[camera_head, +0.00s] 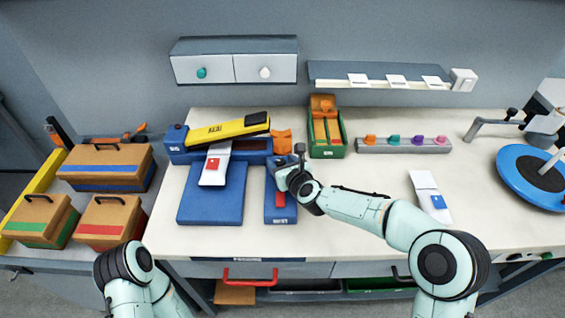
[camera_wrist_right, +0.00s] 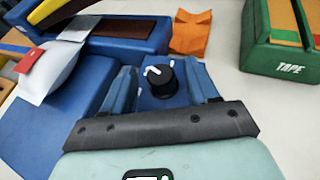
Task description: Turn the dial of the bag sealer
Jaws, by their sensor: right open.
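The bag sealer (camera_head: 180,152) is a blue machine with a raised yellow and black arm (camera_head: 228,130), at the back left of the table. A white pouch with a red label (camera_head: 214,168) lies at its front. The dial (camera_wrist_right: 161,80) is a black knob with a white pointer on a blue housing, seen in the right wrist view. My right gripper (camera_wrist_right: 160,68) is open, its two blue fingers on either side of the dial; I cannot tell if they touch it. In the head view my right arm hides the dial. My left gripper is out of view; only its arm shows.
A green tape box (camera_head: 326,150) stands just behind and right of my right gripper. An orange piece (camera_wrist_right: 190,34) lies behind the dial. A rack of coloured knobs (camera_head: 403,146) and a blue round turntable (camera_head: 535,180) are farther right. Brown cases (camera_head: 105,165) stand at left.

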